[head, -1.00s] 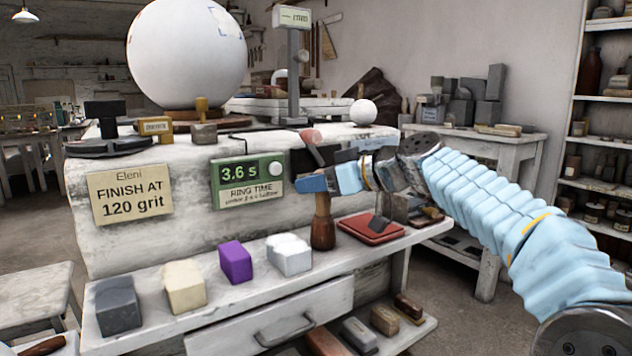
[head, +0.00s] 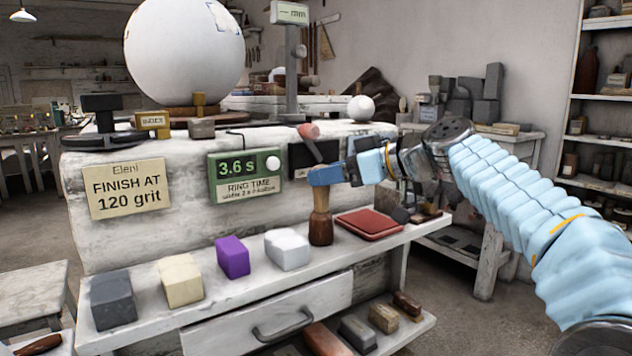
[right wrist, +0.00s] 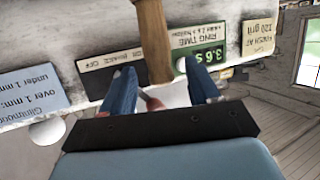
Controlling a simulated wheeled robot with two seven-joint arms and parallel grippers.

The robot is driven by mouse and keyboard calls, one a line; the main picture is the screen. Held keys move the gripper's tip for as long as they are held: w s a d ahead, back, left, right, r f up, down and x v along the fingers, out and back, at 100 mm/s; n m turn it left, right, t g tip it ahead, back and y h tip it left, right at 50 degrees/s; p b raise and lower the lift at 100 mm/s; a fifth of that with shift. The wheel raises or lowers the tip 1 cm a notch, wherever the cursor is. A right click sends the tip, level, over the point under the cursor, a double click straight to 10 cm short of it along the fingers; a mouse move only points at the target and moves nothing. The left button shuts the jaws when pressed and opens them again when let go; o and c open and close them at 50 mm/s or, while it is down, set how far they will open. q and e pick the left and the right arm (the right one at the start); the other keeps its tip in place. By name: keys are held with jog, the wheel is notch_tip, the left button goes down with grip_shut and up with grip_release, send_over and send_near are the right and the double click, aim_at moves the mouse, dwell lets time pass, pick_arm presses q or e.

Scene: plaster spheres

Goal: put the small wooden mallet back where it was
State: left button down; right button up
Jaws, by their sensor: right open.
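The small wooden mallet (head: 321,228) stands upright, head down, on the white shelf (head: 210,310), between the white block and the red pad. Its paler handle points up to my right gripper (head: 325,175). In the right wrist view, the mallet (right wrist: 152,35) comes in from the top and its handle end lies between the two blue fingers (right wrist: 162,88). The fingers are spread, with gaps on both sides of the handle. The handle's top is hidden behind the fingers in the head view. My left gripper is not in view.
A white block (head: 287,249), a purple block (head: 233,257) and a red pad (head: 369,224) lie along the shelf. A green ring-time display (head: 244,176) is behind. A pink-ended tool (head: 308,131) rises just above my right gripper. A large white sphere (head: 185,50) stands at the back.

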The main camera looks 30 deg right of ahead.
jog(key=v, duration=0.7)
jog(key=shift+s+b, duration=0.35)
jog(key=shift+b, duration=0.1)
